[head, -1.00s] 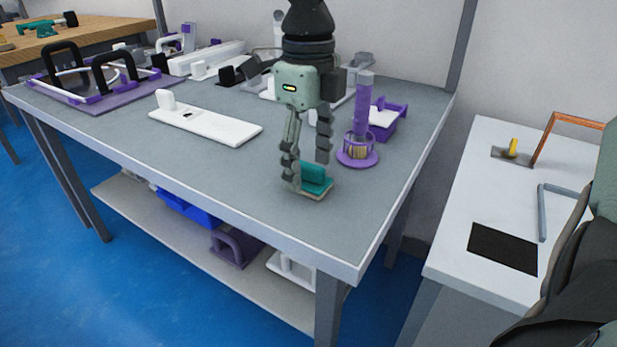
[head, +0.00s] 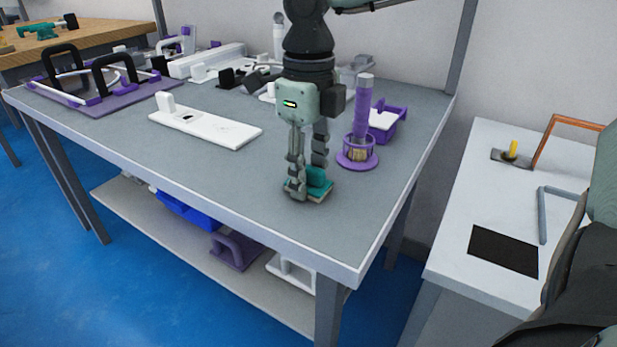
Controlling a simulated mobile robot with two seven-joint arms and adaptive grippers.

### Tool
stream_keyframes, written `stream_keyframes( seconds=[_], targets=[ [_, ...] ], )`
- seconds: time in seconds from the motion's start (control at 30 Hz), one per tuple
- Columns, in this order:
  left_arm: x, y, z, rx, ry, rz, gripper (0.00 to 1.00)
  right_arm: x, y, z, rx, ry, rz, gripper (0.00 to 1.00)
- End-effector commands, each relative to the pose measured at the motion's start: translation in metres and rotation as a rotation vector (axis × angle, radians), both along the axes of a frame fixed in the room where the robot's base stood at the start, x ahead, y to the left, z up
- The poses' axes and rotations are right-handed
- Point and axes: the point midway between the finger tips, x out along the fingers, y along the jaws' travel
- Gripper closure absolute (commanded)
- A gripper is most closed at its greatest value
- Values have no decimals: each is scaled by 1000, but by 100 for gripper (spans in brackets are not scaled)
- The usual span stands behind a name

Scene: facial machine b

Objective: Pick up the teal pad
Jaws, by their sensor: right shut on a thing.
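The teal pad (head: 321,184) is near the front right part of the grey workbench (head: 225,178). It has a teal upper part over a pale tan base. My right gripper (head: 308,183) points down over it, with one finger in front and the other behind. It is shut on the pad, and the fingers hide part of it. The pad appears to sit at the bench top; I cannot tell whether there is a gap under it. My left gripper is not in view.
A purple cylinder stand (head: 358,157) stands close to the right of the pad, with a purple tray (head: 388,121) behind it. A white plate with a block (head: 215,129) lies to the left. The bench front between is clear. A white side table (head: 455,250) stands at the right.

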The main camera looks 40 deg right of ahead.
Motion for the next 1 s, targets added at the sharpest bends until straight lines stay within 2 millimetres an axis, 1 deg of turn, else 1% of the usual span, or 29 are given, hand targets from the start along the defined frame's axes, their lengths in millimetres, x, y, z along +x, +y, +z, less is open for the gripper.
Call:
stream_keyframes(
  seconds=[0.17,0.27,0.37,0.43,0.67,0.8,1.0],
  targets=[
    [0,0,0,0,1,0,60,1,0,5,-1,-3,0,90],
    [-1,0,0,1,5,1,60,1,0,14,0,-4,0,90],
    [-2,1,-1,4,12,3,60,1,0,29,-1,-5,0,90],
    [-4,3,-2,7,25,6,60,1,0,44,-2,-6,1,90],
    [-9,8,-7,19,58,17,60,50,19,72,-5,-1,0,90],
    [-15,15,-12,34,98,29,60,77,29,90,-4,0,0,90],
    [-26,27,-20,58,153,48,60,102,38,105,-1,0,1,90]
  ],
)
